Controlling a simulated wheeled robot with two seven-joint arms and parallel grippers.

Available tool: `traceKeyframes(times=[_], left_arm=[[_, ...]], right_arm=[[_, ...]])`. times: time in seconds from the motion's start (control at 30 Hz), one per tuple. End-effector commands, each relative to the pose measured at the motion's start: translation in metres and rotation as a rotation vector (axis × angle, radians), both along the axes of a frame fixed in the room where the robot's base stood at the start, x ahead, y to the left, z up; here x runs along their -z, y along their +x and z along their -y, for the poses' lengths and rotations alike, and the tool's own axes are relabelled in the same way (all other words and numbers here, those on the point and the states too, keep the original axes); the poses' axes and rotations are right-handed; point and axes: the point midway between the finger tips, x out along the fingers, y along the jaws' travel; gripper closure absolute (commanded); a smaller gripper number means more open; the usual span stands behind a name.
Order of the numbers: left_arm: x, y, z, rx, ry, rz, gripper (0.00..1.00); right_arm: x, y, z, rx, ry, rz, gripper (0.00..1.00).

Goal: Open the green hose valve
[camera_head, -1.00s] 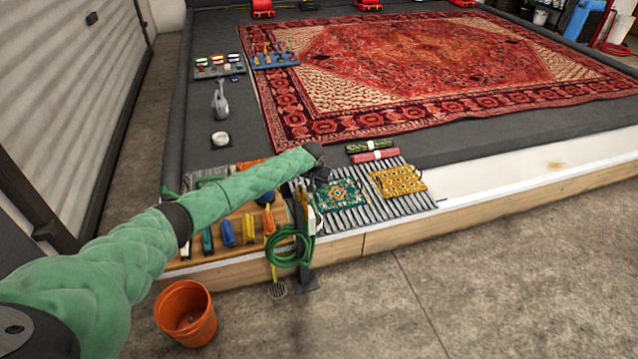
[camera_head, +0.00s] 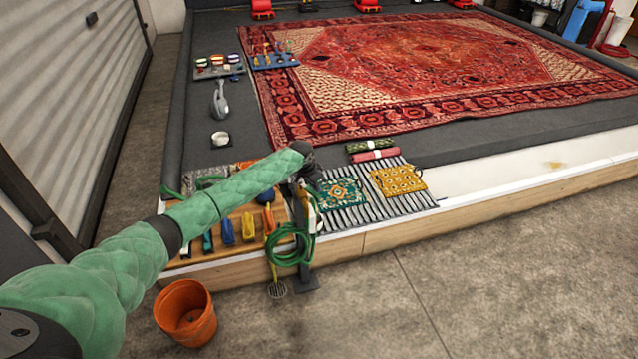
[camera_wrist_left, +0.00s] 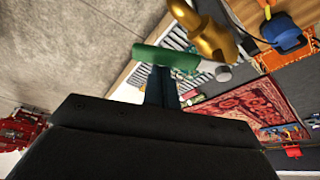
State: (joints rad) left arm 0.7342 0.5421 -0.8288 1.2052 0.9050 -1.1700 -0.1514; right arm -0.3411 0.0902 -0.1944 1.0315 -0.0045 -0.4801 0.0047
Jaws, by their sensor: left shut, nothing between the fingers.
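In the left wrist view a green valve lever (camera_wrist_left: 168,57) lies across the picture beside a brass valve body (camera_wrist_left: 207,32). My left gripper (camera_wrist_left: 160,82) is shut and empty, its fingertips right at the lever; I cannot tell if they touch it. In the head view my left gripper (camera_head: 311,180) is at the top of the hose post, at the platform's front edge, and the valve is too small and covered to make out. A coiled green hose (camera_head: 290,247) hangs on the post below it. My right gripper is not in view.
A wooden board (camera_head: 205,243) with several tools and a striped mat (camera_head: 346,217) with two small rugs flank the post on the platform. An orange pot (camera_head: 186,312) stands on the floor at the left. The concrete floor (camera_head: 470,290) at the right is clear.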

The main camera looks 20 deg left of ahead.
Motion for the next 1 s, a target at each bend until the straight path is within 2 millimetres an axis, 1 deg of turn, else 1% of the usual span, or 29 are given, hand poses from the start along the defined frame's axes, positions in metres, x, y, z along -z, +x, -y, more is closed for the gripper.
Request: traceKeyframes(times=[0.1,0.23,0.37,0.5,0.63,0.77,1.0], left_arm=[[0.0,-0.005,-0.002,0.078,-0.001,0.002,1.0],[0.001,-0.01,-0.003,0.127,0.0,0.0,1.0],[0.0,-0.013,-0.005,0.124,-0.001,-0.001,1.0],[-0.001,-0.015,-0.006,0.124,-0.001,0.001,1.0],[-0.001,-0.016,-0.007,0.124,-0.001,0.001,1.0],[0.0,-0.016,-0.007,0.123,0.001,0.0,1.0],[0.0,-0.016,-0.007,0.123,0.001,0.0,1.0]], right_arm=[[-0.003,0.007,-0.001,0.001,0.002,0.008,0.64],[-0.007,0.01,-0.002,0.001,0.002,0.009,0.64],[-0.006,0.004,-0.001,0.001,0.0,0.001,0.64],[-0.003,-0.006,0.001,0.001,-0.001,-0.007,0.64],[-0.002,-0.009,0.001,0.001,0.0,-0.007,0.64],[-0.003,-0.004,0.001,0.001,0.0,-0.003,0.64],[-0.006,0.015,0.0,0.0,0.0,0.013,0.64]])
